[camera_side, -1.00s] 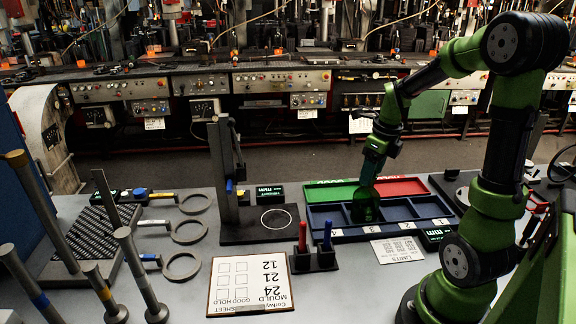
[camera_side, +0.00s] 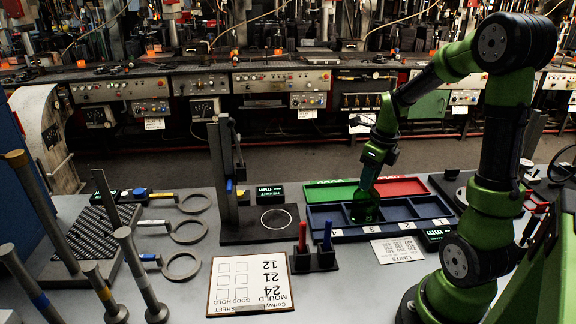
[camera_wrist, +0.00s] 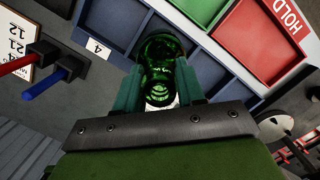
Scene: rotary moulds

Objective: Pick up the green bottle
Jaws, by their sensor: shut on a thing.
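The green bottle (camera_side: 365,211) is dark, glossy glass. It stands at the blue compartments of the tray (camera_side: 322,231), left of their middle in the side view. My gripper (camera_side: 367,187) points down over it from above. In the wrist view the bottle (camera_wrist: 158,70) sits between the two teal fingers of my gripper (camera_wrist: 159,88), which are shut on it. The side view does not clearly show whether its base touches the tray floor.
The tray also has a green section (camera_side: 328,192) and a red section (camera_side: 402,187) behind. In front stand a red and a blue marker in a black holder (camera_side: 313,262), and a mould sheet (camera_side: 250,285). A dark post stand (camera_side: 224,170) rises to the left.

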